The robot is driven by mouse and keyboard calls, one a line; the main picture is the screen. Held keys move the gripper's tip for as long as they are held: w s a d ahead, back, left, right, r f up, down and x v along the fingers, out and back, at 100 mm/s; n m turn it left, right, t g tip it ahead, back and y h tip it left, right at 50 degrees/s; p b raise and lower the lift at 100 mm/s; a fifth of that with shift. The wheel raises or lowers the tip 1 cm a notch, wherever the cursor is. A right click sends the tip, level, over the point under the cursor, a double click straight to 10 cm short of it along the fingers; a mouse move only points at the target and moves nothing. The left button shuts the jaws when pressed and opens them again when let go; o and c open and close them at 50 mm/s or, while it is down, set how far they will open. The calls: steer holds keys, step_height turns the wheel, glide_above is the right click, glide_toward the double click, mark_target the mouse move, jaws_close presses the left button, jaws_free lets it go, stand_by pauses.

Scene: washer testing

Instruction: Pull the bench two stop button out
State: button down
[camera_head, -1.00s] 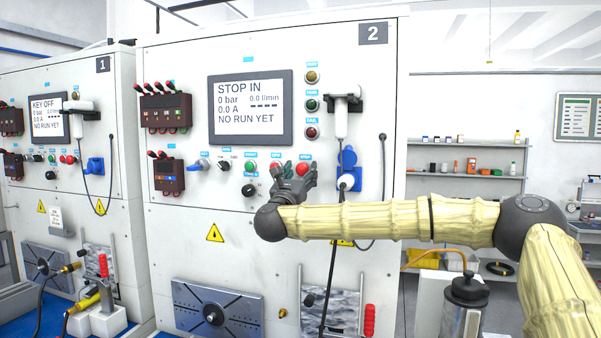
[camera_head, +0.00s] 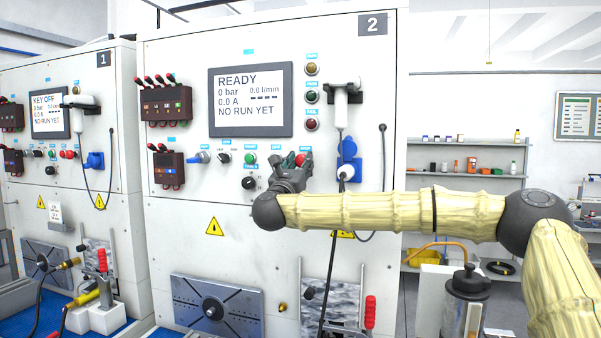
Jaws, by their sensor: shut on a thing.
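The bench two panel (camera_head: 240,190) carries a screen (camera_head: 250,102) that reads READY, 0 bar, 0.0 A, NO RUN YET. A red button (camera_head: 301,159) shows between the dark fingers of my gripper (camera_head: 303,163) on the right of the button row. My gripper is shut on this red button, with the fingers covering most of it. The red button to its left is hidden behind my gripper. A green button (camera_head: 250,159) is visible farther left.
A black knob (camera_head: 249,183) sits close to the left of my gripper. A blue socket with a plug (camera_head: 347,170) and hanging cables are close to its right. Three lamps (camera_head: 312,96) stand above. Bench one (camera_head: 75,190) stands on the left.

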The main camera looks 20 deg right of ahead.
steer(key=shift+f, duration=0.15)
steer(key=c, duration=1.1)
jaws_free()
steer(key=shift+s, duration=0.1)
steer(key=shift+c, duration=0.2)
steer(key=shift+o, duration=0.7)
steer(key=shift+s, duration=0.15)
steer(key=shift+a, duration=0.1)
steer(key=v, duration=1.1)
steer(key=shift+s+a, duration=0.2)
steer(key=shift+s, duration=0.15)
steer(key=shift+f, duration=0.15)
